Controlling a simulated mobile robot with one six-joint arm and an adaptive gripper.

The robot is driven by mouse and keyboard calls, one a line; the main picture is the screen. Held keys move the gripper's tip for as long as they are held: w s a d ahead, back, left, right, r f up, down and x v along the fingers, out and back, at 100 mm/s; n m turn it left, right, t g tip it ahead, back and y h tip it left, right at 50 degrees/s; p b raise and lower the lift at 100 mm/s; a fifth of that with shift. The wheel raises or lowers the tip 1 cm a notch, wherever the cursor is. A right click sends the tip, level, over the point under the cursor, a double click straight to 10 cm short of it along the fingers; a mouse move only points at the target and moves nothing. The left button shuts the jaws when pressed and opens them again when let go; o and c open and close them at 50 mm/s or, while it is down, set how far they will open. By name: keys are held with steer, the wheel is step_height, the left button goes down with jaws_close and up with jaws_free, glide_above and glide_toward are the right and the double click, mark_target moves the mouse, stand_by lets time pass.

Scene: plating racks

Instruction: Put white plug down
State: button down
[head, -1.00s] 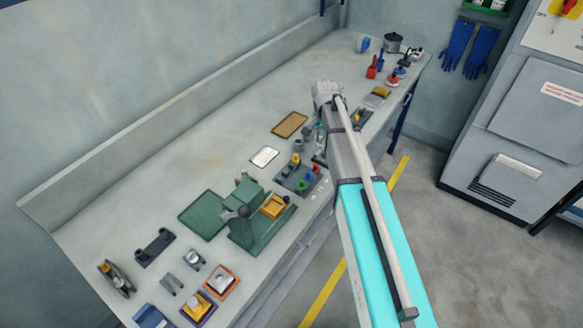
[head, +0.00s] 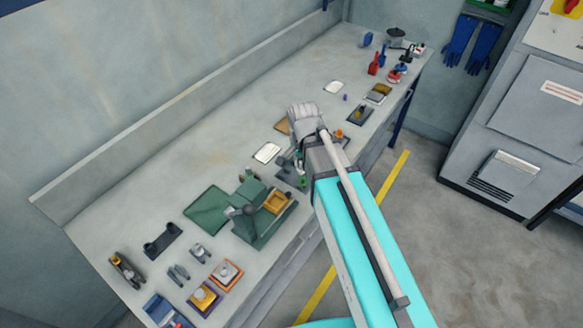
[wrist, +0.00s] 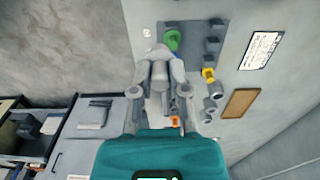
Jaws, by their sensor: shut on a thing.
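My gripper (wrist: 160,82) is shut on a pale piece, which looks like the white plug (wrist: 160,72), between its fingers in the wrist view. The plug's lower end is hard to make out. In that view the dark plug rack (wrist: 192,30) lies just beyond the fingers, with a green plug (wrist: 172,40) in it and a yellow piece (wrist: 208,74) at its side. In the head view my gripper (head: 297,160) is low over the rack (head: 287,180), which the arm and gripper largely hide. I cannot tell whether the plug touches anything.
A green press-like fixture (head: 250,215) stands close on the left of the rack. A white card (head: 266,152) and a brown tray (wrist: 241,103) lie near it. A dark plate (head: 360,114) is to the right. The bench's back strip is mostly clear.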

steer(key=w+a+f+b, duration=0.1)
steer(key=w+f+b, duration=0.2)
steer(key=w, duration=0.1)
steer(key=w+a+f+b, duration=0.1)
steer(key=w+f+b, duration=0.2)
steer(key=w, duration=0.1)
steer(key=w+a+f+b, duration=0.1)
steer(key=w+f+b, duration=0.2)
steer(key=w, duration=0.2)
steer(key=shift+s, duration=0.1)
steer(key=shift+f, duration=0.1)
stand_by(0.3)
steer(key=shift+w+f+b, duration=0.4)
steer(key=shift+f+b, duration=0.05)
steer(key=shift+b, duration=0.1)
steer(key=shift+f+b, duration=1.45)
steer(key=shift+f, duration=0.05)
steer(key=shift+f+b, duration=0.45)
steer(key=shift+b, duration=0.05)
